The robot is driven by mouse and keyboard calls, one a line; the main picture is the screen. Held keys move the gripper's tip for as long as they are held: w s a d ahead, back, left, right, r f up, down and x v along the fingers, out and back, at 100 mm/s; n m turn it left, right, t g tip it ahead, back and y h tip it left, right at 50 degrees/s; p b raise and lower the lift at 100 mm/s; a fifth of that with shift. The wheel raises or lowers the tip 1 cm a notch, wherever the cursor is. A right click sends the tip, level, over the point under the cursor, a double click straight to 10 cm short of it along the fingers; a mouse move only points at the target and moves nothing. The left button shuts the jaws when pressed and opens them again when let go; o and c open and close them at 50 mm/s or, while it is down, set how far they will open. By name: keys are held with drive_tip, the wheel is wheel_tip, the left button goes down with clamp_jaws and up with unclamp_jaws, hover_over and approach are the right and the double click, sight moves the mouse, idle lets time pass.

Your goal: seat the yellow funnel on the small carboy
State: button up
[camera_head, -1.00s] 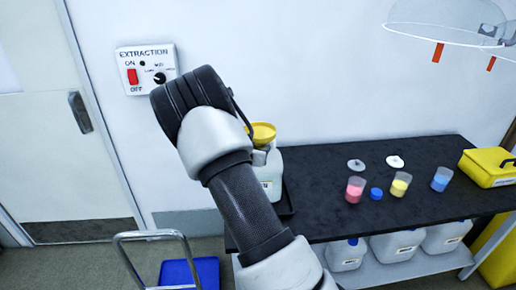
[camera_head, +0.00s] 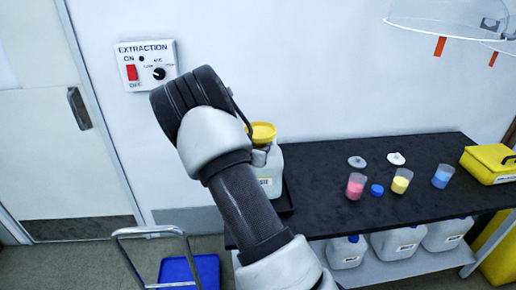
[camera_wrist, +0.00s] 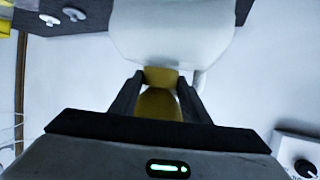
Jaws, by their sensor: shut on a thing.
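The yellow funnel (camera_head: 262,132) shows just right of my arm in the head view, its wide rim up, directly over the top of the small white carboy (camera_head: 269,180). My arm hides part of both, and I cannot tell whether the funnel's stem is in the carboy's mouth. In the wrist view my gripper (camera_wrist: 160,78) is shut on the funnel (camera_wrist: 158,104), which shows yellow between the two dark fingers. The pale carboy body (camera_wrist: 172,38) lies just beyond the fingertips.
The carboy stands in a dark tray at the left end of the black bench (camera_head: 330,205). Pink, yellow (camera_head: 401,181) and blue beakers stand to the right, with a yellow case (camera_head: 489,166). Several carboys sit on the shelf below. An extraction switch box (camera_head: 147,66) is on the wall.

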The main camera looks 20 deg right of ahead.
drive_tip(key=o, duration=1.2)
